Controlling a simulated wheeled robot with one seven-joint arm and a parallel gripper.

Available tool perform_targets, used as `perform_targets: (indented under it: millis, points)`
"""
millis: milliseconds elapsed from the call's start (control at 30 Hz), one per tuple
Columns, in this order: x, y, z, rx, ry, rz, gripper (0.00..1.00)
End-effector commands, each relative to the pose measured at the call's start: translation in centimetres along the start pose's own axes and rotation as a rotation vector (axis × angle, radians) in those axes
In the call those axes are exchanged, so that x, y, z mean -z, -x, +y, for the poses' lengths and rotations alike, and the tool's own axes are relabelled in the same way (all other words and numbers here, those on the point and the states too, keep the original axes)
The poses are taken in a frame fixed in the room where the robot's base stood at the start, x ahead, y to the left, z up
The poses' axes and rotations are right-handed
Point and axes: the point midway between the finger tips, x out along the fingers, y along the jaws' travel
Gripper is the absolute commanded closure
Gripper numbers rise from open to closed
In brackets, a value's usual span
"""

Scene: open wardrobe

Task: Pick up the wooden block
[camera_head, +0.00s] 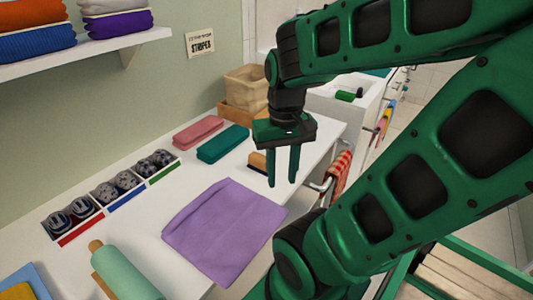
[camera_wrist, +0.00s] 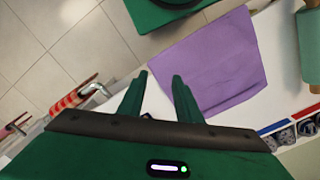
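My gripper (camera_head: 282,182) points down above the white counter, near its right edge. Its two green fingers are apart with nothing between the tips; the open tips also show in the wrist view (camera_wrist: 160,75). A small tan piece with a dark part, likely the wooden block (camera_head: 257,160), lies on the counter just left of and behind the fingers in the head view. The fingers partly hide it. In the wrist view I cannot make out the block; only a small dark bit shows low between the fingers.
A purple cloth (camera_head: 225,228) lies in front. Folded teal (camera_head: 222,143) and pink (camera_head: 198,132) cloths, a wooden box (camera_head: 243,108) and a divided sock tray (camera_head: 88,232) line the wall. A green roll (camera_head: 125,272) lies front left. A rail with a checked cloth (camera_head: 339,172) borders the right edge.

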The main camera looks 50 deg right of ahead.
Motion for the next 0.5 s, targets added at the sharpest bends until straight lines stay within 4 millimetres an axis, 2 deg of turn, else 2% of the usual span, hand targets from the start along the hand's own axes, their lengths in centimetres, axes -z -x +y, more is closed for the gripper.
perform_targets:
  millis: [367, 500]
  points:
    - [-0.02, 0.00, -0.01, 0.000, 0.000, 0.000, 0.69]
    - [-0.69, 0.55, 0.58, 0.008, -0.014, 0.012, 0.38]
